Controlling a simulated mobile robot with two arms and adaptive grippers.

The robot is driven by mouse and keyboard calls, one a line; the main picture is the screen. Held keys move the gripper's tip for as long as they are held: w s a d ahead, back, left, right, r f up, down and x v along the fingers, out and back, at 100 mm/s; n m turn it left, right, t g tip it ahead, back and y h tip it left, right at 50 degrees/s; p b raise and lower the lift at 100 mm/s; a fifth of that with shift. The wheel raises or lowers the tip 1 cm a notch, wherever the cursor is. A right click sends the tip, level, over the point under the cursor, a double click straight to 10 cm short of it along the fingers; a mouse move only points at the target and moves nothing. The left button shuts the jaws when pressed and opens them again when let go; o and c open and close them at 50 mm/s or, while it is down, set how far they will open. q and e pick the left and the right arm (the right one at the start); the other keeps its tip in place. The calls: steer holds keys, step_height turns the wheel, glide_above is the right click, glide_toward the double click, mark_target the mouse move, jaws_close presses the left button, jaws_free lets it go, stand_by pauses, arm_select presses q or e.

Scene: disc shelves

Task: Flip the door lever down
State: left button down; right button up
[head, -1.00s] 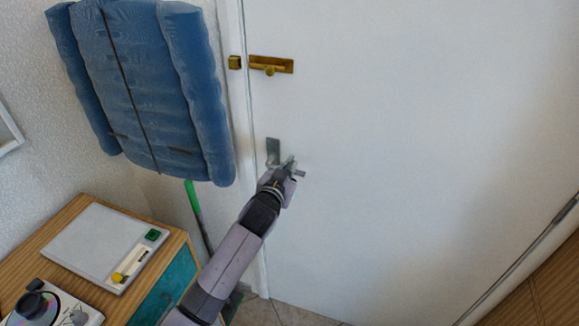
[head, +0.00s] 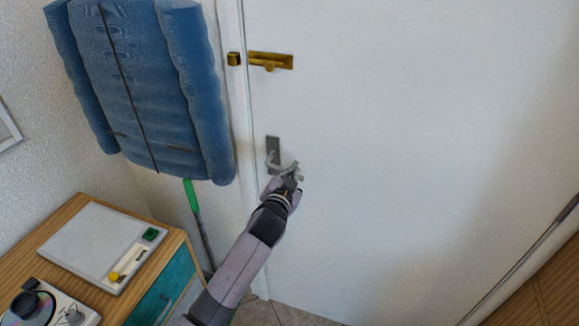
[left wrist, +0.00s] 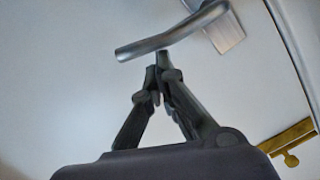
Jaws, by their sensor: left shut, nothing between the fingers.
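The door lever (head: 272,163) is a grey metal handle on a small plate, on the left side of the white door (head: 420,130). In the left wrist view its bar (left wrist: 170,38) crosses the top, with its plate (left wrist: 224,30) to the right. My left gripper (head: 292,168) is at the lever's free end and hides part of it. In the left wrist view the left gripper (left wrist: 160,66) is shut and empty, its tips right by the bar; I cannot tell if they touch. My right gripper is not in view.
A brass bolt (head: 270,61) is on the door above the lever; it also shows in the left wrist view (left wrist: 290,143). A blue padded item (head: 140,90) hangs on the left wall. A wooden cabinet (head: 60,225) with devices on top stands at lower left, near a green-handled pole (head: 192,197).

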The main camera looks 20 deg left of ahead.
arm_select(q)
steer(key=shift+a+f+m+t+y+b, duration=0.15)
steer(key=shift+f+m+y+b, duration=0.1)
steer(key=shift+f+m+b, duration=0.65)
steer(key=shift+a+f+m+t+y+b, duration=0.2)
steer(key=shift+f+m+b, duration=0.4)
steer(key=shift+f+m, duration=0.55)
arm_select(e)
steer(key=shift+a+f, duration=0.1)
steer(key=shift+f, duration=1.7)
arm_select(q)
steer(key=shift+d, duration=0.15)
steer(key=shift+r, duration=0.2)
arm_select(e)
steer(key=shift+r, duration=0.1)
